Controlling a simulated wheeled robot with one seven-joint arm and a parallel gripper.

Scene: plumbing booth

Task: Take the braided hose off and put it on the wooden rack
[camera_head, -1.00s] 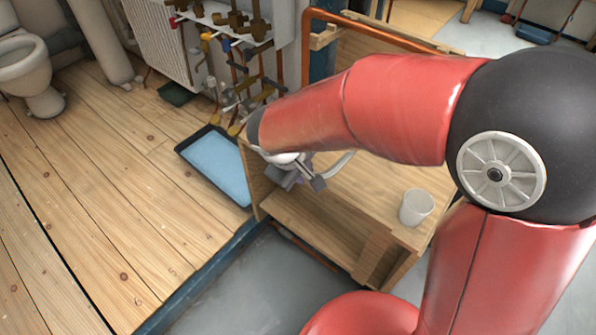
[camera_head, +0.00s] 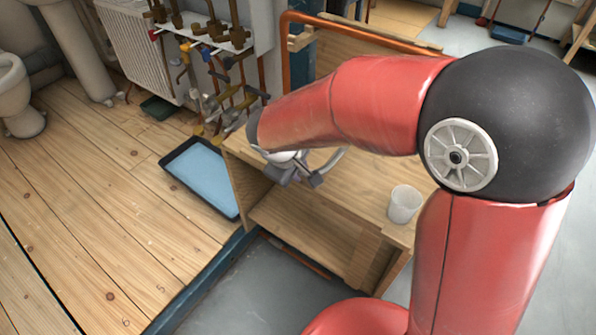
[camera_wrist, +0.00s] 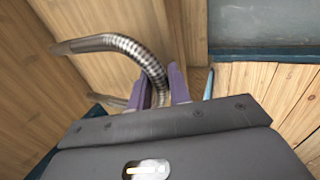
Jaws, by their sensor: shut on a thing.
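The braided hose (camera_wrist: 125,45) is a ribbed metal tube that bends in an arc in the wrist view. My gripper (camera_wrist: 161,86) is shut on it, with a purple finger on each side. In the head view the hose (camera_head: 331,160) shows as a short grey curve beside my gripper (camera_head: 300,177), over the wooden unit. The near end of the hose is hidden behind the gripper body. The wooden rack seems to be this wooden unit (camera_head: 330,232), with a flat top and an open lower shelf. I cannot tell whether the hose touches it.
A translucent cup (camera_head: 404,205) stands on the right of the unit's top. A blue tray (camera_head: 204,172) lies on the floor to the left. A copper pipe (camera_head: 350,25) runs along the back. Valves and pipes (camera_head: 228,95) stand behind. Bare floorboards (camera_head: 90,205) lie at left.

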